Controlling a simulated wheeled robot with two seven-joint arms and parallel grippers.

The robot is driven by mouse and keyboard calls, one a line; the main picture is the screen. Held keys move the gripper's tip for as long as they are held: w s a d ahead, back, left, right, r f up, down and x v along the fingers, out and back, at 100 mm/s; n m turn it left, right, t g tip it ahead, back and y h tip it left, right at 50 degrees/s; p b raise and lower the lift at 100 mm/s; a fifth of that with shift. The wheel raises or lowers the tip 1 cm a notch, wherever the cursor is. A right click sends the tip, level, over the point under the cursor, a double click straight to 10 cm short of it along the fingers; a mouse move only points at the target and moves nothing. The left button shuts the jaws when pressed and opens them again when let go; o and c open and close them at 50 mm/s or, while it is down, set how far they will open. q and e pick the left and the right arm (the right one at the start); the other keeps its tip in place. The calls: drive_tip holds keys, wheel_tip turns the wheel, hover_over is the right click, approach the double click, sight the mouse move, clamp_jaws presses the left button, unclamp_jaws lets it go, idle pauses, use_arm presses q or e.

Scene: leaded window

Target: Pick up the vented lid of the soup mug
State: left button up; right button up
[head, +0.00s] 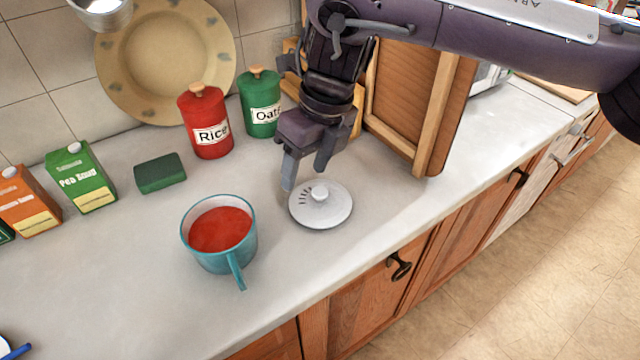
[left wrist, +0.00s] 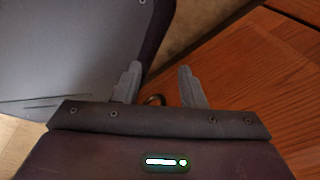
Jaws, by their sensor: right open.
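The vented lid (head: 334,214) is a round, pale grey disc with a small knob and slots near its left edge. It lies flat on the counter, to the right of the soup mug (head: 206,257). The mug is teal, stands upright without a cover and holds red soup. My right gripper (head: 305,182) points down just above and behind the lid, open, with nothing between its fingers. One finger overlaps the lid's far edge in the picture; I cannot tell whether it touches. My left gripper (left wrist: 158,85) shows in the left wrist view, open and empty, in front of wooden cabinet fronts.
A red Rice canister (head: 207,128), a green Oats canister (head: 260,105), a green sponge (head: 160,173) and a Pea Soup carton (head: 82,178) stand along the back. A wooden framed board (head: 405,100) stands right of my right gripper.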

sight(321, 191)
drive_tip(key=shift+w+d+r+t+h, duration=0.15)
drive_tip(key=shift+w+d+t+h, duration=0.25)
drive_tip(key=shift+w+d+h, duration=0.5)
drive_tip(key=shift+w+d, duration=0.15)
drive_tip(key=shift+d, duration=0.35)
drive_tip(key=f, duration=0.5)
drive_tip(key=f+p, duration=0.1)
drive_tip(key=f, duration=0.1)
drive_tip(key=shift+w+a+f, duration=0.25)
drive_tip(key=shift+f, duration=0.1)
drive_tip(key=c, duration=1)
drive_tip(key=shift+r, duration=0.1)
drive_tip(key=shift+c, duration=0.2)
